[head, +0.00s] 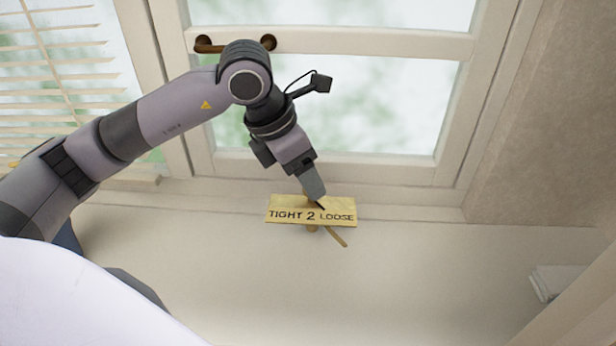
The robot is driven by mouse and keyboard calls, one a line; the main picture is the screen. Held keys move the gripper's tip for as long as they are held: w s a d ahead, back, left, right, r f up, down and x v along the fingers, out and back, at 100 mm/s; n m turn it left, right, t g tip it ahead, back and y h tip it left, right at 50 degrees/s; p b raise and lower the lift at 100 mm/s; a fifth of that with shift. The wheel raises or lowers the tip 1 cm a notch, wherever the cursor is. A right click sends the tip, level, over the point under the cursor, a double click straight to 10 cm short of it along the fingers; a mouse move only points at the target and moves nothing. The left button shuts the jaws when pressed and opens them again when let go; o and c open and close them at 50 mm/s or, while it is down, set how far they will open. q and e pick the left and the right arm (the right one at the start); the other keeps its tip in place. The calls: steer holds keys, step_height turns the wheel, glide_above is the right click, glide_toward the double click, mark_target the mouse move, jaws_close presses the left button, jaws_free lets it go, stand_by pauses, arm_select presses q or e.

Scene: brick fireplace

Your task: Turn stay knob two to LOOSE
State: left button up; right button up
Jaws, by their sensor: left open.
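The brass plaque (286,215) reads "TIGHT 2 LOOSE" and sits at the foot of the window, near the picture's middle. Stay knob two shows as a small brass piece (312,228) at the plaque's lower edge, under the "2". A thin brass bar (337,237) slants down and right from there, on the LOOSE side. My left gripper (319,200) reaches down over the plaque's upper edge, between the "2" and "LOOSE". It is open, with nothing seen between its fingers. Its fingers hide part of the plaque, and I cannot tell whether they touch anything. My right gripper is out of view.
The cream window frame (390,171) rises behind the plaque, with a brass handle (235,45) at its upper left. Slatted blinds (60,60) hang at the left. A plaster wall (550,120) stands at the right. The pale surface (420,280) below the plaque is mostly clear.

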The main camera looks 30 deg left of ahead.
arm_select(q)
steer(key=shift+x, duration=0.9)
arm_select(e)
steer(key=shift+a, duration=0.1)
arm_select(q)
steer(key=c, duration=1)
steer(key=shift+f+n+b, duration=0.1)
steer(key=shift+n+b, duration=0.2)
steer(key=shift+n, duration=0.1)
steer(key=shift+c, duration=0.2)
steer(key=shift+d+n+y+b, duration=0.15)
steer(key=shift+n+y+b, duration=0.3)
steer(key=shift+n, duration=0.35)
steer(key=shift+n+t+y+b, duration=0.25)
steer(key=shift+n+t+b, duration=0.15)
steer(key=shift+n, duration=0.7)
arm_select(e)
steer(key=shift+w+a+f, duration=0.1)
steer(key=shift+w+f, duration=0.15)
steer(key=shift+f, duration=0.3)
